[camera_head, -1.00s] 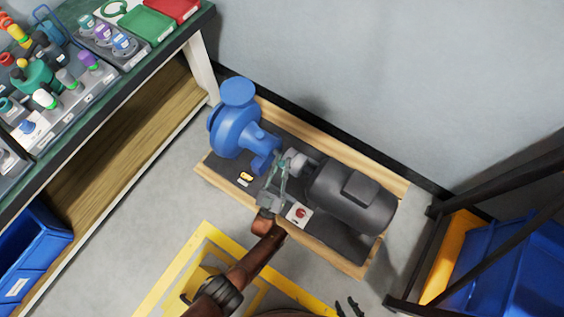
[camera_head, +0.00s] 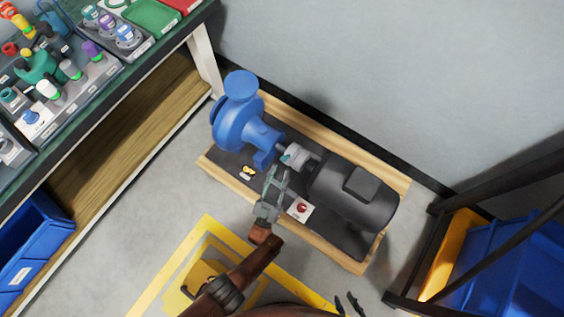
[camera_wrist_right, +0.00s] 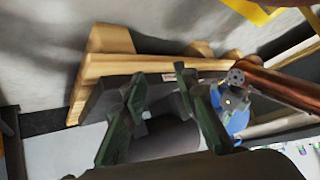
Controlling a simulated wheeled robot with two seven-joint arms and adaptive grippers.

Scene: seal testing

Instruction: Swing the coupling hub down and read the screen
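The grey coupling hub (camera_head: 295,157) with a teal mark sits on the shaft between the blue pump (camera_head: 238,122) and the dark grey motor (camera_head: 352,192). My left gripper (camera_head: 277,172) is open and empty, just below the hub and apart from it, over the dark base. A small yellow-and-black device (camera_head: 248,171) lies on the base left of it; I cannot read any screen. My right gripper (camera_head: 346,303) shows only its dark fingertips at the bottom edge. In the right wrist view its green fingers (camera_wrist_right: 158,100) are spread with nothing held.
A white plate with a red button (camera_head: 301,208) sits on the base right of my left gripper. The wooden frame (camera_head: 335,258) edges the rig. A workbench (camera_head: 150,60) stands at the left. A dark rack with a blue bin (camera_head: 510,265) stands at the right.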

